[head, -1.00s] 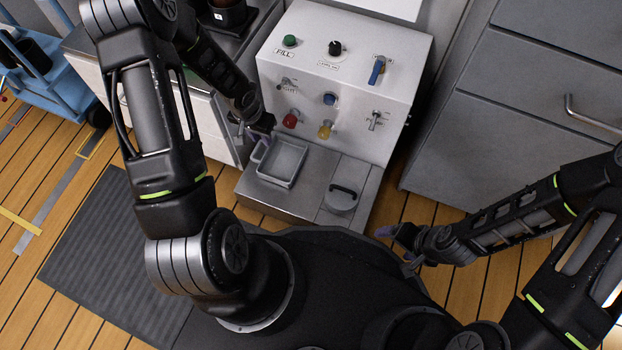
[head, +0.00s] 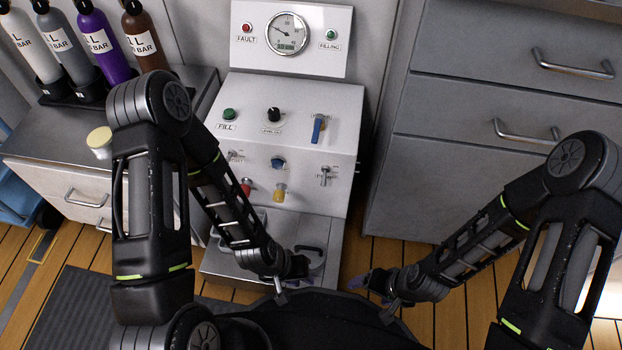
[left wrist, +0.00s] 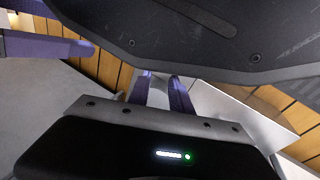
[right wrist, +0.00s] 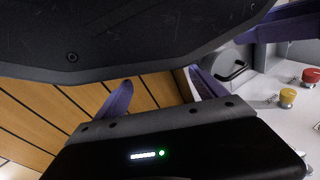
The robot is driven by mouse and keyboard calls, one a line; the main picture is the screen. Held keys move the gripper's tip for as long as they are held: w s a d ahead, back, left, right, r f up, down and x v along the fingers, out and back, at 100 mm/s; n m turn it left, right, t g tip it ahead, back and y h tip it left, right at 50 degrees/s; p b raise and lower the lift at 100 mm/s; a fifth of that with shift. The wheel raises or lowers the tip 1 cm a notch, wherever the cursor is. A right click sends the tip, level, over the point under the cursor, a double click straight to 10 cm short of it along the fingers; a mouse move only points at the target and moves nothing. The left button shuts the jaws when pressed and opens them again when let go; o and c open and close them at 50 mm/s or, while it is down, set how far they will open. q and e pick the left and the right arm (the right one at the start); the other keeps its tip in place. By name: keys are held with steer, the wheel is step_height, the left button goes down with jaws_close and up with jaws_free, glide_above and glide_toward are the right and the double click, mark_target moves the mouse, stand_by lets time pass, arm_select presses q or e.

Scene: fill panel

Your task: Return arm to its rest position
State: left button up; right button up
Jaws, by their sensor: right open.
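In the head view my left arm bends down in front of the panel. My left gripper (head: 284,290) hangs low beside the dark front edge of my base. In the left wrist view its purple fingers (left wrist: 160,90) stand a narrow gap apart with nothing seen between them. My right gripper (head: 362,282) is a short way to the right, at about the same height. In the right wrist view its fingers (right wrist: 160,88) are wide apart and empty.
The white fill panel (head: 300,105) with knobs and valves stands close ahead, its steel ledge (head: 225,268) partly behind my left arm. A black handle (head: 312,255) is near my left gripper. Grey drawers (head: 470,170) stand right. Several bottles (head: 95,45) stand at the back left.

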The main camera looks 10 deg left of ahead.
arm_select(q)
step_height(320, 180, up, 34)
steer(key=s+d+p, duration=0.1)
steer(key=s+p, duration=0.1)
steer(key=p, duration=3.1)
steer(key=shift+s+d+r+g, duration=0.25)
steer(key=shift+s+d+g, duration=0.05)
steer(key=shift+s+d, duration=0.1)
arm_select(e)
step_height(320, 180, up, 34)
steer(key=s+a, duration=0.1)
steer(key=s, duration=0.1)
steer(key=shift+s+a+r+g+y, duration=0.25)
steer(key=shift+s+a+g+y, duration=0.05)
steer(key=shift+s+a+g, duration=0.1)
